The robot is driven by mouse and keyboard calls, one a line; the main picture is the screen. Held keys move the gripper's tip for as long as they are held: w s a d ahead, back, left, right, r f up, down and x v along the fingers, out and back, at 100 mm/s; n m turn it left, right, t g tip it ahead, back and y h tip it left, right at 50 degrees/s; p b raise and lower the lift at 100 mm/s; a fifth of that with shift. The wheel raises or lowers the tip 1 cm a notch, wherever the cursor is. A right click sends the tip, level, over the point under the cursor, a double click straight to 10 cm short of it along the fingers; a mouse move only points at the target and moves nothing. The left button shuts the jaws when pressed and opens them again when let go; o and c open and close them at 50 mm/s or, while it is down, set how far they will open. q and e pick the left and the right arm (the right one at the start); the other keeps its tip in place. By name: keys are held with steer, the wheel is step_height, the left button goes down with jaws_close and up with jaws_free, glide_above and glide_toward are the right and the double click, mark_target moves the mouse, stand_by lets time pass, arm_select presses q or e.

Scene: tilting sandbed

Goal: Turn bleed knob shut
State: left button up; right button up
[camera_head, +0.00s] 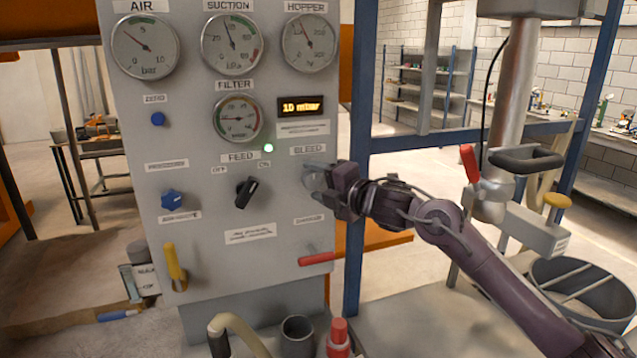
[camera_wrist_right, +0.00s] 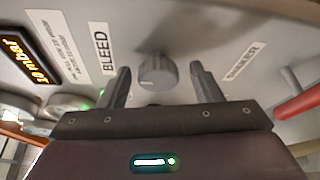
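The bleed knob (camera_wrist_right: 158,72) is a small round grey knob on the panel, beside the BLEED label (camera_wrist_right: 104,48) in the right wrist view. My right gripper (camera_wrist_right: 160,82) is open, with one finger on each side of the knob. Gaps show between the fingers and the knob, so it is not gripped. In the head view my right gripper (camera_head: 316,174) is at the panel just below the BLEED label (camera_head: 308,149), and it largely hides the knob. My left gripper does not show.
The grey panel (camera_head: 130,95) carries gauges and a display (camera_head: 300,106) reading 10 mbar. The black feed switch (camera_head: 246,192) is left of my right gripper. A red lever (camera_head: 320,258) sticks out below it. A blue post (camera_head: 358,270) stands right of the panel.

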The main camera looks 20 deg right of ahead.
steer(key=b+v, duration=0.3)
steer(key=v, duration=0.5)
stand_by(0.4)
